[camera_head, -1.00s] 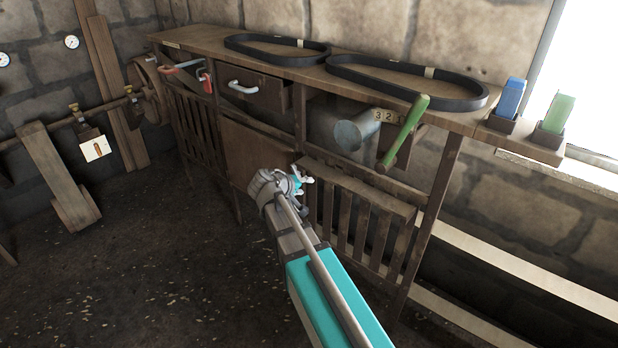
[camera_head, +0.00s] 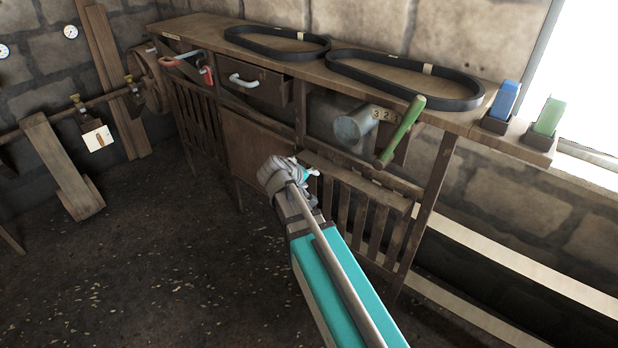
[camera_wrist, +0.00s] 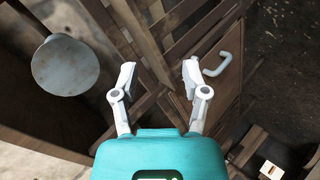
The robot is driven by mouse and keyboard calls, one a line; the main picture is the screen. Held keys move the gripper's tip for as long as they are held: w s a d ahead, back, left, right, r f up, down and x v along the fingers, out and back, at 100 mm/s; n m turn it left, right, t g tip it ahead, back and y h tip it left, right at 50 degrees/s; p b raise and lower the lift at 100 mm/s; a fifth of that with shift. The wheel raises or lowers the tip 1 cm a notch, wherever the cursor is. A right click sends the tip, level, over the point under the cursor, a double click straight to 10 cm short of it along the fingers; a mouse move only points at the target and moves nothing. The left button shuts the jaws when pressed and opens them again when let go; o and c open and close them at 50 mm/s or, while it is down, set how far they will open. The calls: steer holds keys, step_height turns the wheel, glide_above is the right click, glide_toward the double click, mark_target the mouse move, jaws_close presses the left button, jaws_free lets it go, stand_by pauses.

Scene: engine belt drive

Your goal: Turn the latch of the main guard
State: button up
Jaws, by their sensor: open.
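I cannot tell for sure which part is the latch of the main guard. Slatted wooden guard panels hang under the bench, one at the left (camera_head: 196,122) and one at the right (camera_head: 355,210). A red-and-pale handle (camera_head: 183,60) and a red padlock-like piece (camera_head: 207,74) are at the bench's upper left. My gripper (camera_head: 308,172) is in front of the bench, near the right panel's upper left corner. In the wrist view its two fingers (camera_wrist: 158,78) are apart with nothing held between them; wooden slats lie beyond.
A drawer with a pale handle (camera_head: 243,81), a grey cylinder (camera_head: 355,127) and a green lever (camera_head: 402,130) beside a numbered plate project from the bench. Two black belts (camera_head: 278,54) lie on top. Blue (camera_head: 504,98) and green (camera_head: 550,115) blocks stand right.

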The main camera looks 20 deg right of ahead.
steer(key=w+a+f+m+t+h+b, duration=0.2)
steer(key=w+f+b, duration=0.5)
steer(key=b, duration=0.6)
steer(key=w+a+f+m+t+h+b, duration=0.2)
steer(key=w+a+f+m+h+b, duration=0.3)
steer(key=w+a+f+b, duration=0.3)
steer(key=shift+w+f+m+b, duration=0.15)
steer(key=shift+w+m+b, duration=0.45)
steer(key=shift+w+b, duration=1.7)
steer(key=shift+s+d+b, duration=0.1)
steer(key=shift+s+b, duration=0.65)
steer(key=shift+s, duration=0.05)
steer(key=x, duration=1.3)
steer(key=shift+d, duration=0.25)
steer(key=shift+w, duration=0.1)
jaws_close()
